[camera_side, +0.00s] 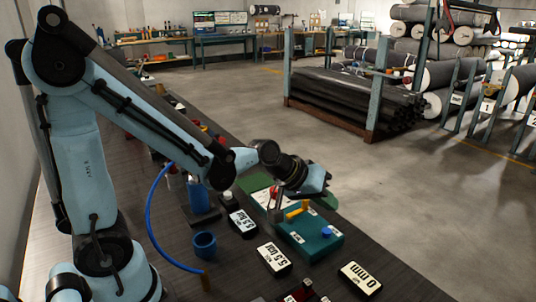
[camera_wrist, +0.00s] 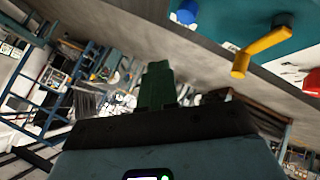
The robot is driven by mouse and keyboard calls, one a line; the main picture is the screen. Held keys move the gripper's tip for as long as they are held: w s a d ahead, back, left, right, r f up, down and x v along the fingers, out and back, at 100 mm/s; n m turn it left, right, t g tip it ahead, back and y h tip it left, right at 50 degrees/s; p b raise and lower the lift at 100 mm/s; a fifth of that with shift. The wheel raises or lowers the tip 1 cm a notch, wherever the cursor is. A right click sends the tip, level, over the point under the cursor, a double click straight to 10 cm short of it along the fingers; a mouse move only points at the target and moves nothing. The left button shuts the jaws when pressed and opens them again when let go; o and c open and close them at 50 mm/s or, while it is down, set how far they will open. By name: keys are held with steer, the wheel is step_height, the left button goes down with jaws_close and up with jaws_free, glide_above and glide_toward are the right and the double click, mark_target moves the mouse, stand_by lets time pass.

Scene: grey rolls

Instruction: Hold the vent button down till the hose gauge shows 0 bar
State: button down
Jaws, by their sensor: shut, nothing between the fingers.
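A teal box (camera_side: 300,240) on the bench carries a blue button (camera_side: 326,232), a yellow lever (camera_side: 297,209) and a red knob (camera_side: 273,194). I cannot read which is the vent button. My gripper (camera_side: 330,201), with green fingers, is above the box's far right side, apart from the blue button. In the wrist view, the fingers (camera_wrist: 157,85) are together and empty. The blue button (camera_wrist: 187,11), yellow lever (camera_wrist: 262,50) and red knob (camera_wrist: 312,82) lie up and right of them.
A blue hose (camera_side: 149,215) curves along the bench. A blue cup (camera_side: 204,245) stands left of the displays.

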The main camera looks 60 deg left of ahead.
mark_target(323, 230)
steer(key=shift+f, duration=2.15)
steer(key=shift+f, duration=0.2)
stand_by(0.3)
steer(key=shift+f, duration=0.25)
steer(key=shift+f, duration=0.5)
stand_by(1.9)
stand_by(1.6)
steer(key=shift+r, duration=0.95)
